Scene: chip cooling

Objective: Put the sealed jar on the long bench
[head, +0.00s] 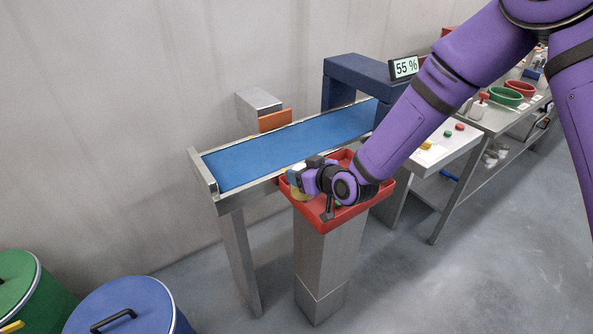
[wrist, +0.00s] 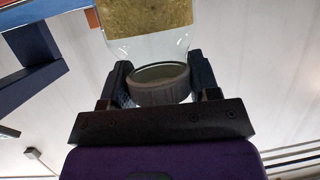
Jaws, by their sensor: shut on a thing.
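My gripper (head: 303,178) is low over the red tray at the end of my purple arm in the head view. In the wrist view its two fingers (wrist: 160,72) are shut on either side of the dark grey lid of a clear glass jar (wrist: 152,50). The jar has a golden-brown band or content above the lid; its far end is cut off. In the head view the jar is mostly hidden by the gripper. A long grey bench (head: 496,118) with bowls stands at the right, partly behind my arm.
A red tray (head: 346,216) tops a metal pedestal beside a blue conveyor belt (head: 260,153). A blue arch (head: 354,72) spans the belt, near a "55 %" display (head: 404,67). Blue (head: 133,305) and green (head: 28,290) bins stand at lower left. A small table (head: 455,146) carries buttons.

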